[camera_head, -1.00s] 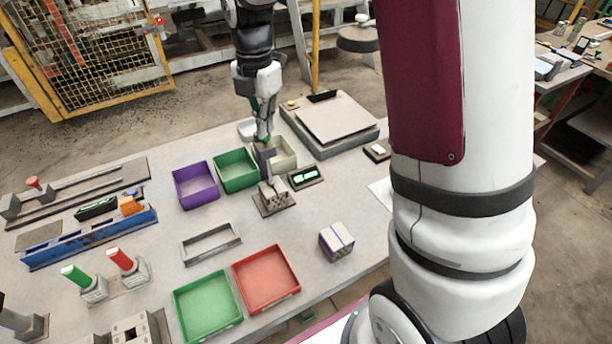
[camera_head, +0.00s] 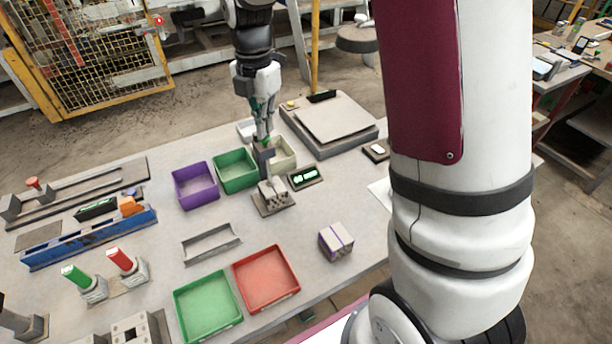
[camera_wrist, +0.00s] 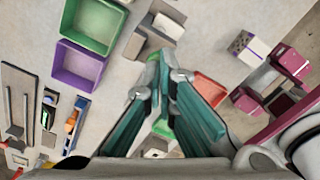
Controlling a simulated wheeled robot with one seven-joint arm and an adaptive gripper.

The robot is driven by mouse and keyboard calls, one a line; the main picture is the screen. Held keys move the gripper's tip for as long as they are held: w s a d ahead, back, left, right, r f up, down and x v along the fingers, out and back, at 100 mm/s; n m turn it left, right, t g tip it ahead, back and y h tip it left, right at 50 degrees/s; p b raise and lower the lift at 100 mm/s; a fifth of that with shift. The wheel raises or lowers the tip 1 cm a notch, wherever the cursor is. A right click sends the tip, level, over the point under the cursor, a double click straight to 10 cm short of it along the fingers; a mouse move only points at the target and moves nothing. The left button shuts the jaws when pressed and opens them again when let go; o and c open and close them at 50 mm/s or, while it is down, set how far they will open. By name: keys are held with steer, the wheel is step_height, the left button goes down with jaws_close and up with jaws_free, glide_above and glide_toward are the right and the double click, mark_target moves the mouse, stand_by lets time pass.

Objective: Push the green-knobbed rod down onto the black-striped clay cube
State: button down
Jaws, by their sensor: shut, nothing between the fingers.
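My gripper (camera_head: 262,137) is shut with nothing between its fingers, pointing down over the press. In the wrist view, the teal fingers meet near a green knob (camera_wrist: 153,57), overlapping it; I cannot tell whether they touch it. The grey press (camera_head: 264,160) stands upright on its base plate at the table's middle, with the rod mostly hidden by the press and fingers. A pale cube (camera_head: 273,188) sits at the foot of the press; its stripe is too small to make out. It also shows in the wrist view (camera_wrist: 169,25).
Purple (camera_head: 196,186) and green (camera_head: 237,172) bins stand left of the press, and a beige bin (camera_head: 284,155) behind it. A small lit display (camera_head: 305,177) is close on its right. A purple-striped box (camera_head: 336,242) lies front right. Bare table separates them.

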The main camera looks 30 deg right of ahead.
steer(key=shift+r+p, duration=1.1)
steer(key=shift+r, duration=2.15)
steer(key=shift+s+r, duration=0.15)
steer(key=s+r+m+t, duration=0.2)
steer(key=s+r+m, duration=0.1)
steer(key=s+m, duration=0.5)
steer(key=s+r+m+t, duration=0.1)
steer(key=s+r+m, duration=0.3)
steer(key=s+m, duration=0.4)
steer(key=s+r+m+t, duration=0.2)
steer(key=s+r+m, duration=0.1)
steer(key=s+m, duration=0.5)
steer(key=s, duration=0.2)
steer(key=shift+s+r+t, duration=0.3)
steer(key=shift+r, duration=0.05)
